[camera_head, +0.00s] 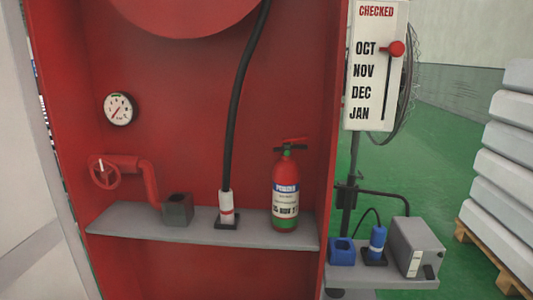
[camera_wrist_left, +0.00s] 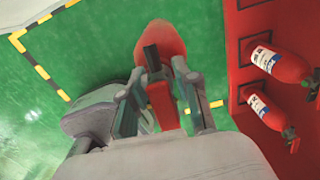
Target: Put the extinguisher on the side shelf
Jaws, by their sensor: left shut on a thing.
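In the left wrist view my left gripper (camera_wrist_left: 155,95) is shut on a red object (camera_wrist_left: 167,42) with a black part and a red handle-like piece. It looks like an extinguisher, partly hidden by the fingers. Two more red extinguishers (camera_wrist_left: 278,62) (camera_wrist_left: 268,110) with white and blue labels sit at a red structure (camera_wrist_left: 236,50) on the right, apart from my gripper. In the head view an extinguisher (camera_head: 286,190) stands upright on the grey shelf (camera_head: 180,234) inside the red cabinet. Neither gripper shows in the head view. I cannot tell which surface is the side shelf.
The cabinet shelf also holds a dark open block (camera_head: 177,209) and a hose nozzle (camera_head: 227,208). A small grey shelf (camera_head: 365,280) right of the cabinet holds a blue holder (camera_head: 342,251), a blue cylinder (camera_head: 377,240) and a grey box (camera_head: 416,247).

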